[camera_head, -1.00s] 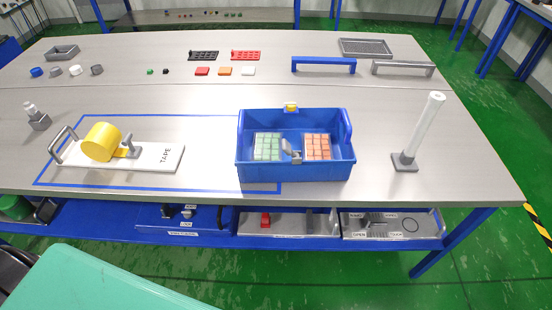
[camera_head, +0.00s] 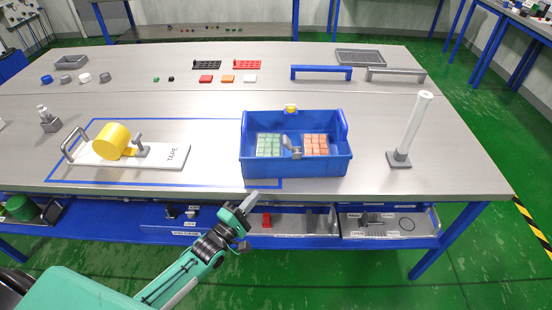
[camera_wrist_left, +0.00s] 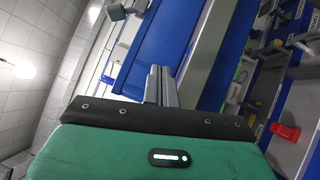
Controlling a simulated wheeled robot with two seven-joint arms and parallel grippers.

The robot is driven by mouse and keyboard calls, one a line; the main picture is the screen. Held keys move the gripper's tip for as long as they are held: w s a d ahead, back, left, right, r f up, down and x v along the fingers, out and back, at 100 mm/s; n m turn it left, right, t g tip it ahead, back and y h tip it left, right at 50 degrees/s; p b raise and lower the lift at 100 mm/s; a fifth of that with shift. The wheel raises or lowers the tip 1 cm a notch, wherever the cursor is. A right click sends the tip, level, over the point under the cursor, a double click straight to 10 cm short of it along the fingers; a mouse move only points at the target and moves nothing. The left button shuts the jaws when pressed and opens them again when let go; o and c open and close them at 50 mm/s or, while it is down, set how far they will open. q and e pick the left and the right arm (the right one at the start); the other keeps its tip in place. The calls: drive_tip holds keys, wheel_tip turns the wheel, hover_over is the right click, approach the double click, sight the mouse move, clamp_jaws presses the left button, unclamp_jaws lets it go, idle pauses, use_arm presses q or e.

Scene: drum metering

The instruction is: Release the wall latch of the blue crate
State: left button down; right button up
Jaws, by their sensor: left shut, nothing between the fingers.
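The blue crate (camera_head: 310,168) stands on the table, right of the middle. In the left wrist view the shut fingers (camera_wrist_left: 161,86) point toward a blue wall that looks like the crate (camera_wrist_left: 160,40). My right gripper is not in view.
Green blocks (camera_head: 269,145) and orange blocks (camera_head: 315,144) lie inside the crate. A tape board (camera_head: 172,170) lies to the left, and a white post (camera_head: 416,125) stands to the right. Below the tabletop is a blue shelf (camera_head: 150,217) with trays. The table in front of the crate is narrow.

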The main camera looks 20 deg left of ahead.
sight(290, 146)
use_arm(q)
drive_tip(key=r+n, duration=0.1)
drive_tip(key=a+r+n+t, duration=0.1)
drive_tip(key=a+r+n+t+h, duration=0.1)
drive_tip(key=r, duration=0.1)
drive_tip(key=shift+w+r, duration=0.1)
drive_tip(key=shift+w, duration=0.1)
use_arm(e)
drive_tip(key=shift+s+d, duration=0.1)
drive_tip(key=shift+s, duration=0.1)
